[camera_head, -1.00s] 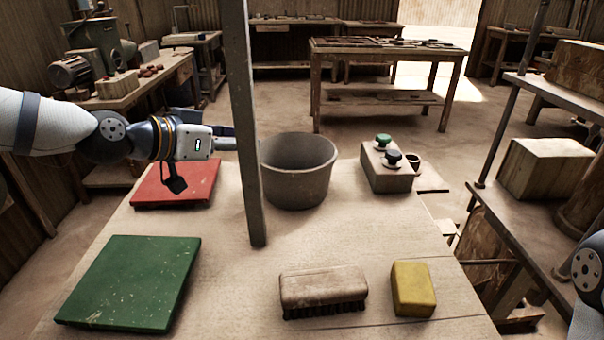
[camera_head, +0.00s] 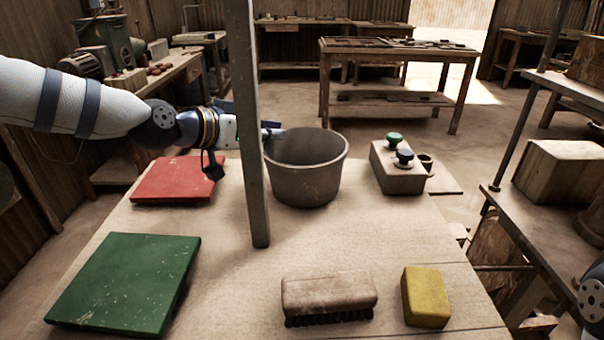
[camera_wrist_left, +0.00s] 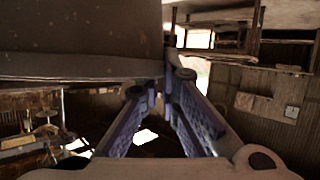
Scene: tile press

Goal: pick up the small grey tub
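The grey tub (camera_head: 308,186) stands upright on the work table, just right of a grey post, its inside looking empty in the head view. My left gripper (camera_head: 268,131) reaches in from the left to the tub's left rim, with the post hiding part of it. In the left wrist view the tub (camera_wrist_left: 80,35) fills the upper left, and my left gripper's two fingers (camera_wrist_left: 166,88) stand apart with a narrow gap at the tips, close by the tub's edge. I cannot tell whether they touch it. My right gripper is out of view.
The upright post (camera_head: 248,200) stands close to my left gripper. A red tile (camera_head: 170,180), a green tile (camera_head: 125,280), a brush (camera_head: 328,292), a yellow block (camera_head: 426,297) and a button box (camera_head: 397,178) lie on the table (camera_head: 225,275).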

